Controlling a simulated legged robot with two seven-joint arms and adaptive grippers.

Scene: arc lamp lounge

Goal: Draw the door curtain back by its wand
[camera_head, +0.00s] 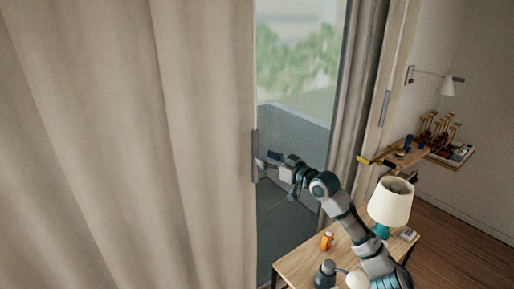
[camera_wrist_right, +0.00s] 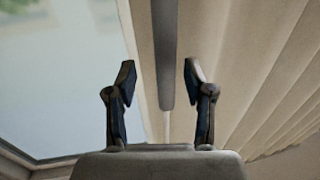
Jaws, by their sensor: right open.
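The beige door curtain (camera_head: 110,140) hangs in folds across the left half of the head view, and its right edge runs beside the glass. A grey upright bar, apparently the wand (camera_head: 255,150), hangs at that edge. My right gripper (camera_head: 262,163) is at the lower part of the wand. In the right wrist view my open right gripper (camera_wrist_right: 160,72) has its two fingers apart, with the wand (camera_wrist_right: 166,40) showing between them, touching neither. The wand's lower end shows near the finger level; I cannot tell its exact depth. My left gripper is out of view.
A wooden table (camera_head: 297,265) with an orange item (camera_head: 327,240) and a lamp (camera_head: 390,202) stands below my right arm. A wall shelf (camera_head: 408,152) is at right. Another curtain panel (camera_head: 357,90) hangs right of the glass (camera_head: 297,60).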

